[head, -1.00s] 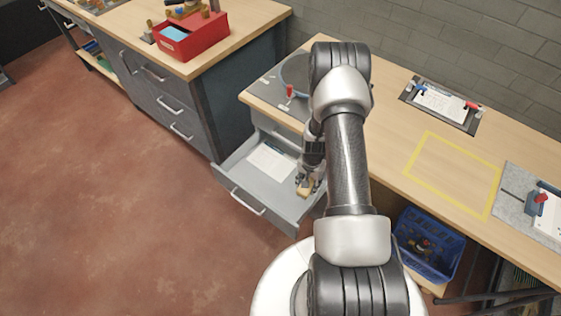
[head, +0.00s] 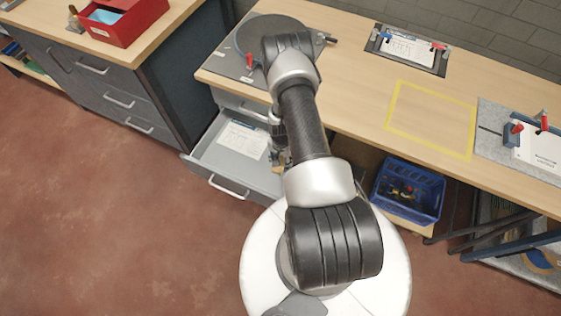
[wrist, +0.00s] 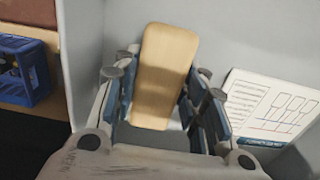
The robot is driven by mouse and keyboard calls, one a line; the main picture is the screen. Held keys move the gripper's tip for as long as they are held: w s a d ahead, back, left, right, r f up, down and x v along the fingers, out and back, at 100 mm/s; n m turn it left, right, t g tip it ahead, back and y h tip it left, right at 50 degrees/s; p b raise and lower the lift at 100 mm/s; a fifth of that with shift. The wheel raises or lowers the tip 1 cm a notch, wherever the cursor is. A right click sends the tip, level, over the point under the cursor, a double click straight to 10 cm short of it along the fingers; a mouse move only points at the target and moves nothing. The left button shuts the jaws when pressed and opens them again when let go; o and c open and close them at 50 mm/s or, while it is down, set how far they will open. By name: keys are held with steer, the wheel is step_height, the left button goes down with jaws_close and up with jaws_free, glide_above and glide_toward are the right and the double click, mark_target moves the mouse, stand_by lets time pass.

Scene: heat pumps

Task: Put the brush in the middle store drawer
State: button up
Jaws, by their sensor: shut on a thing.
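The brush shows its pale wooden back (wrist: 165,75) in the wrist view. My gripper (wrist: 160,95) is shut on it, with a blue-padded finger on each side. In the head view my gripper (head: 281,158) is mostly hidden behind my arm, over the right part of an open grey drawer (head: 205,163) under the bench. The bristles are hidden. I cannot tell whether the brush touches the drawer floor. A closed drawer front (head: 240,107) sits above the open one.
A white printed sheet (head: 243,141) lies in the open drawer, and it also shows right of my gripper in the wrist view (wrist: 268,108). A blue crate (head: 408,190) stands right of the drawer. The grey cabinet (head: 110,95) at left has closed drawers. The bench's yellow-marked area (head: 430,120) is empty.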

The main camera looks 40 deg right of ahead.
steer(key=shift+f, duration=0.4)
steer(key=shift+f, duration=0.2)
steer(key=o, duration=1.2)
steer(key=shift+r, duration=0.1)
